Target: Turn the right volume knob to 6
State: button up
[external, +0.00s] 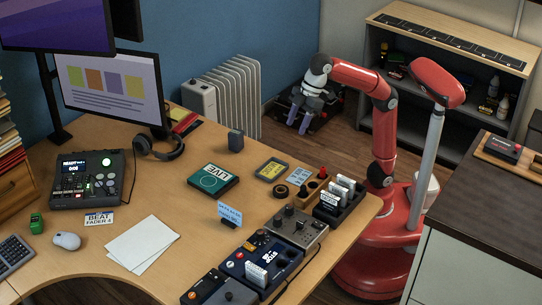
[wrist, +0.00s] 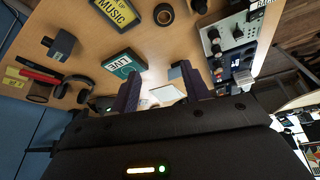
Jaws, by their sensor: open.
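A grey box with dark knobs (external: 297,228) stands near the desk's right front edge in the external view. The box also shows at the upper right of the wrist view (wrist: 235,28), with black knobs along its side. I cannot read a scale or tell which knob is the right volume one. My gripper (external: 298,120) is raised beyond the desk's far right side, well away from the box, fingers pointing down. In the wrist view its two dark fingers (wrist: 162,88) stand apart with nothing held between them.
Dark blue (external: 262,262) and black (external: 218,288) units stand beside the grey box. A card rack (external: 340,202), a LIVE sign (external: 213,180) and a tape roll (external: 280,191) are close by. A mixer (external: 88,180) with a lit screen stands at left. The desk middle is fairly clear.

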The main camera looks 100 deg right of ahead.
jog(key=w+a+f+n+g+y, duration=0.1)
jog(key=w+a, duration=0.2)
jog(key=a, duration=0.2)
jog(key=w+a+f+n, duration=0.1)
jog(key=w+a+n, duration=0.15)
jog(key=a, duration=0.35)
jog(key=n+g, duration=0.1)
jog(key=n, duration=0.1)
send_near(278, 217)
jog(key=shift+y, duration=0.4)
jog(key=x, duration=0.6)
jog(key=b+x, duration=0.1)
jog(key=x, duration=0.2)
jog(key=shift+d+f, duration=0.25)
jog(key=shift+d, duration=0.05)
jog(key=c, duration=1)
